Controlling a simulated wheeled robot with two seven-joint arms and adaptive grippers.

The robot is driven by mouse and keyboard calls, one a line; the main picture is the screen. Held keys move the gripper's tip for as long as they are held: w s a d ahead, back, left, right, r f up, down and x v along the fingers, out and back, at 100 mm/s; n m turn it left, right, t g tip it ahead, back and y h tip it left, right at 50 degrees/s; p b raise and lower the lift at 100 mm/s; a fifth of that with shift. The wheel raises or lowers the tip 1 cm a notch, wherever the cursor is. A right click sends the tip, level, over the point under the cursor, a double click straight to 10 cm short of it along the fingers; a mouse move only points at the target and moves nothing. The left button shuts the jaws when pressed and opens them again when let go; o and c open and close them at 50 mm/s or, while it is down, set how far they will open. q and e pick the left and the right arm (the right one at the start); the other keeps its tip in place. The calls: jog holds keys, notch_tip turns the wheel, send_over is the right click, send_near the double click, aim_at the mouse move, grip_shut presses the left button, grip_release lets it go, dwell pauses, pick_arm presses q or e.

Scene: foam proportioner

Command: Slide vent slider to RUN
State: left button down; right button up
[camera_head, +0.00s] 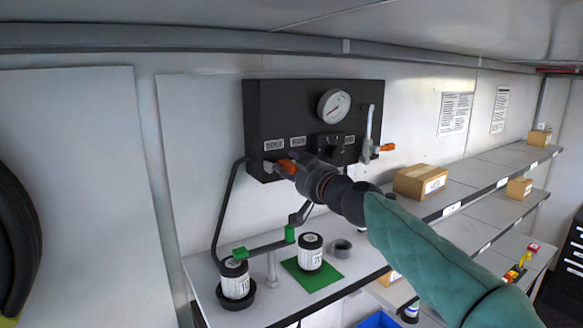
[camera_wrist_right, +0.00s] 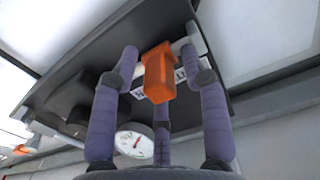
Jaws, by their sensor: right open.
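A black wall panel (camera_head: 262,110) carries a round gauge and small white labels too small to read surely. An orange knob (camera_head: 287,166) sits at its lower left, apparently the vent slider; in the right wrist view the knob (camera_wrist_right: 158,72) shows large, on a pale bar. My right gripper (camera_head: 297,168) is at that knob, with its arm coming from the lower right. In the right wrist view its purple fingers (camera_wrist_right: 160,68) are spread around the knob, with gaps at the sides; I cannot tell whether any finger touches. My left gripper is not in view.
A grey lever (camera_head: 369,130) with an orange end (camera_head: 386,147) is at the panel's right. A cardboard box (camera_head: 418,182) stands right.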

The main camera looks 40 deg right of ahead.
jog(key=shift+s, duration=0.2)
grip_shut()
jog(key=shift+d, duration=0.1)
jog(key=shift+r, duration=0.2)
